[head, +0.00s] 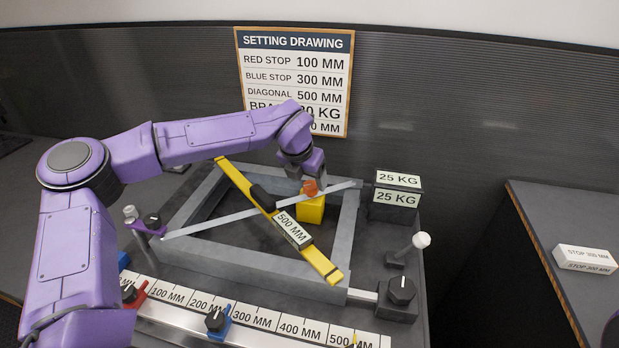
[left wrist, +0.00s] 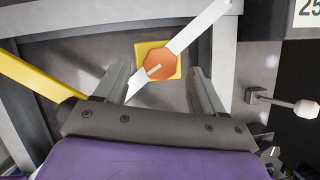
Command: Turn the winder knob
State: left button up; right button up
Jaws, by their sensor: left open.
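An orange hexagonal knob (head: 310,188), which looks like the winder knob, sits on a yellow block (head: 311,209) by the silver diagonal strap (head: 240,216). In the left wrist view, the knob (left wrist: 159,65) has a pale mark across its face, and the strap (left wrist: 199,28) passes by it. My left gripper (head: 307,178) points down at the knob. It is open, with one finger on each side of the knob. Gaps show between the knob and both fingers, and I cannot tell their exact height. My right gripper is not in view.
A yellow bar (head: 322,262) with a 500 MM label crosses the grey frame (head: 249,264). A 25 KG display (head: 397,189) stands right of the frame. A white-tipped lever (head: 421,240) and black knob (head: 401,290) are at the right. A ruler (head: 250,318) runs along the front.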

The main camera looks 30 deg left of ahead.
pick_arm(q)
jog(key=shift+x, duration=1.15)
jog(key=c, duration=1.1)
jog(key=shift+o, duration=0.2)
jog(key=m+p, duration=0.1)
jog(key=m+h+p, duration=0.1)
jog(key=m+p, duration=0.1)
jog(key=shift+r, duration=0.25)
jog(key=shift+a+f+m+h, duration=0.1)
jog(key=shift+f+m+h, duration=0.2)
jog(key=shift+m, duration=0.2)
